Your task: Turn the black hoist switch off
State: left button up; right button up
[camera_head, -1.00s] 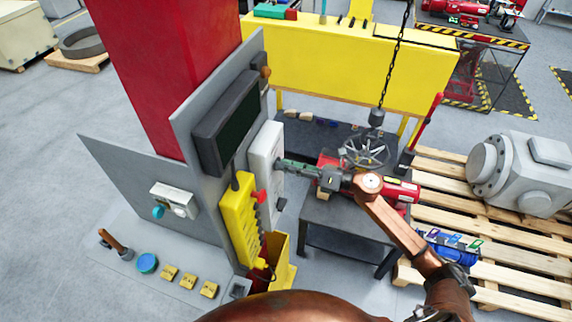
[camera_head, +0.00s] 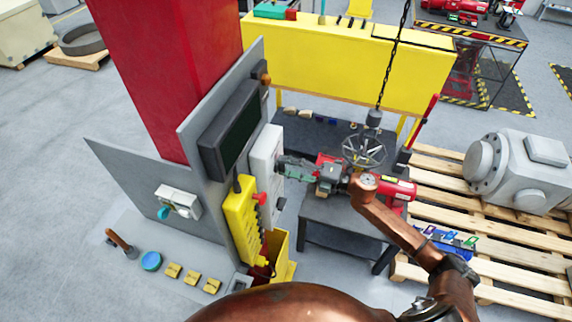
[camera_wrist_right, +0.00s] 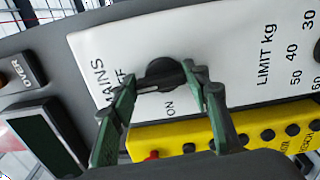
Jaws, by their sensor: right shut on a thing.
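The black hoist switch (camera_wrist_right: 163,70) is a round knob on a white panel (camera_wrist_right: 130,45) in the right wrist view. "MAINS", "ON" and a partly hidden "OFF" are printed near it. My right gripper (camera_wrist_right: 167,80) has one green finger on each side of the knob and is shut on it. I cannot tell exactly which mark the knob points at. My left gripper is not in view.
A dark screen (camera_head: 230,128) is above. A grey table (camera_head: 330,212) with a red device stands under my right arm. A hanging chain (camera_head: 393,60) is behind it.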

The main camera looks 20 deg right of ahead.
jog(key=shift+w+d+r+m, duration=0.15)
jog(key=shift+m, duration=0.35)
jog(key=o, duration=1.1)
jog(key=shift+o, duration=0.3)
jog(key=v, duration=1.2)
